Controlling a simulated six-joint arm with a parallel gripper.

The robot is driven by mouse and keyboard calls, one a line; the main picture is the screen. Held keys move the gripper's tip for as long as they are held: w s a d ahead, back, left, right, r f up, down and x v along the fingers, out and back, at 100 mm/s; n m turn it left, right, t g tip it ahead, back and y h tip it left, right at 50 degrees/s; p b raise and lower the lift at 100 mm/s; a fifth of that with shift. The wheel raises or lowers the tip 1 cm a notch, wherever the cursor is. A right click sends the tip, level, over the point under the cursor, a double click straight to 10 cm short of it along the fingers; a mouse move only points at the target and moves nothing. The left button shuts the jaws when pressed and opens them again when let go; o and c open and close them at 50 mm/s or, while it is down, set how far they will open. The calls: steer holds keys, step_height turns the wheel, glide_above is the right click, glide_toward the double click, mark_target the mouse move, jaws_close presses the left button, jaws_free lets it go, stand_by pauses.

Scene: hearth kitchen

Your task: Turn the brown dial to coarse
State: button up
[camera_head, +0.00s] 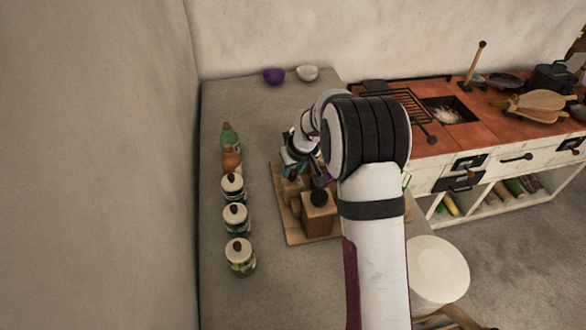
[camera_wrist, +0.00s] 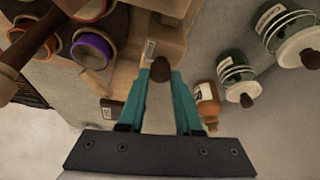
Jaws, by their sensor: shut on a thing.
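The brown dial (camera_wrist: 159,66) is a small dark rounded knob, in the wrist view between the tips of my teal-fingered gripper (camera_wrist: 161,80). The gripper is shut on it. The dial's pointing direction cannot be told, and no coarse mark is readable. It sits by a pale wooden stand (camera_wrist: 125,50). In the head view my gripper (camera_head: 290,160) is low over the far end of a wooden board (camera_head: 300,237); my arm hides much of this area, and the dial cannot be made out there.
A wooden mill (camera_head: 318,217) with a dark knob stands on the board. Left are several lidded jars (camera_head: 240,257), an orange bottle (camera_head: 231,159) and a green bottle (camera_head: 230,136). Colour-ringed dark containers (camera_wrist: 91,50) sit close by. The far counter is mostly clear, with purple (camera_head: 273,76) and white (camera_head: 307,73) bowls.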

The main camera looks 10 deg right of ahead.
jaws_close()
steer(key=shift+n, duration=0.3)
steer(key=n+y, duration=0.1)
steer(key=n, duration=0.2)
steer(key=shift+d+g, duration=0.15)
steer(key=shift+g, duration=0.15)
steer(key=n+y, duration=0.1)
steer(key=n, duration=0.1)
steer(key=n+g+y, duration=0.1)
steer(key=n, duration=0.2)
steer(key=shift+w+d, duration=0.1)
steer(key=n+g, duration=0.1)
steer(key=n, duration=0.1)
steer(key=n+g, duration=0.1)
steer(key=n, duration=0.2)
steer(key=shift+w+y, duration=0.1)
steer(key=shift+y, duration=0.2)
steer(key=shift+w+n+g, duration=0.1)
steer(key=shift+n+g, duration=0.8)
steer(key=shift+n, duration=1.3)
